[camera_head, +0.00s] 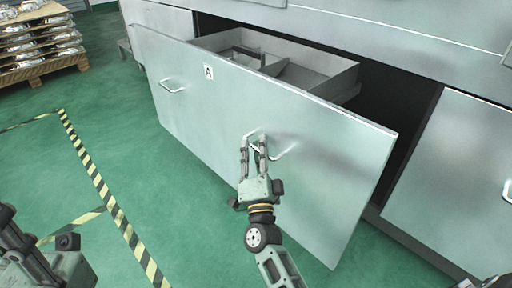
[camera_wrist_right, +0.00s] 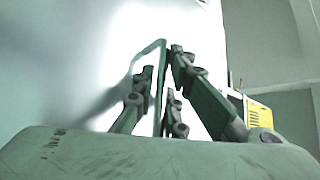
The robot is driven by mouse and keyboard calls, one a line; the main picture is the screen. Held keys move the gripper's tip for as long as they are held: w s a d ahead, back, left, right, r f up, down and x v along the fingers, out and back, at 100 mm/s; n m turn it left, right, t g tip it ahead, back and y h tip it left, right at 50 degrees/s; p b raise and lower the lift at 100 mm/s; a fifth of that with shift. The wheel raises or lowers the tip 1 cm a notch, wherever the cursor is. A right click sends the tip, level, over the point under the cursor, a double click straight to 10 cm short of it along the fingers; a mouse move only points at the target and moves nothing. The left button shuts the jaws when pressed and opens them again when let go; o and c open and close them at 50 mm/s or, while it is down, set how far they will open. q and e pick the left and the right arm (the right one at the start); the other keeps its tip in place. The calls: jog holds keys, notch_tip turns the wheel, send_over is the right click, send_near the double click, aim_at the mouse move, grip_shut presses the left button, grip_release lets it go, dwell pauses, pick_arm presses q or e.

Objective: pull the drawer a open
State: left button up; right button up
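Drawer A (camera_head: 215,112) is a pale metal drawer with a label "A" (camera_head: 208,72) on its front. It stands pulled well out of the cabinet, with its inside showing from above. Its front has a left handle (camera_head: 172,86) and a right handle (camera_head: 284,152). My right gripper (camera_head: 254,142) is at the right handle, its fingers closed around the bar. In the right wrist view the handle (camera_wrist_right: 160,72) runs between the fingers (camera_wrist_right: 160,85). My left gripper (camera_head: 30,245) is at the lower left, away from the drawer and partly cut off; its finger opening is unclear.
The drawer holds grey dividers (camera_head: 290,72). The cabinet (camera_head: 400,40) continues right with another closed front (camera_head: 455,180). A pallet with stacked castings (camera_head: 40,45) stands at the upper left. Yellow-black tape (camera_head: 95,175) marks the green floor, which is clear left of the drawer.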

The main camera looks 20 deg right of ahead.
jog(key=o, duration=0.3)
jog(key=shift+o, duration=0.2)
jog(key=v, duration=1.2)
